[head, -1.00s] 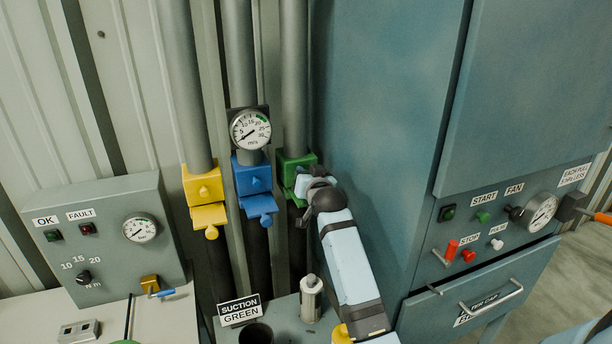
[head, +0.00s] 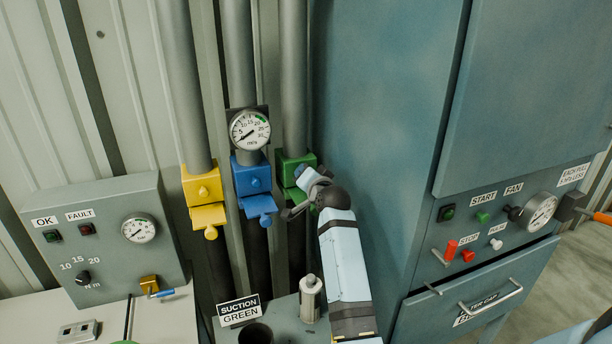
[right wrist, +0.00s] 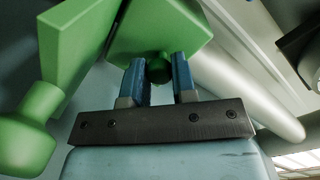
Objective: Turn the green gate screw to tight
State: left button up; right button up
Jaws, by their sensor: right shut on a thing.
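The green gate (head: 287,162) is on the right-hand pipe, beside the blue cabinet. My right gripper (head: 301,174) is at its front face, and its arm reaches up from the bottom. In the right wrist view the green screw (right wrist: 159,68) is a small round knob on the green plate (right wrist: 165,30). The blue fingers of my right gripper (right wrist: 161,80) are on either side of the screw, shut on it. In the head view the gripper hides the screw. The green gate's handle (right wrist: 25,130) sticks out at the left of the wrist view. My left gripper is not in view.
Blue (head: 252,178) and yellow (head: 202,185) gates stand to the left, with a round m/s gauge (head: 250,130) above the blue one. The blue cabinet (head: 385,120) closely bounds the right side. A white cylinder (head: 311,298) and a SUCTION GREEN sign (head: 240,310) are below.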

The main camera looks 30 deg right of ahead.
dwell(0.3)
jog(key=o, duration=0.9)
jog(key=shift+s, duration=0.15)
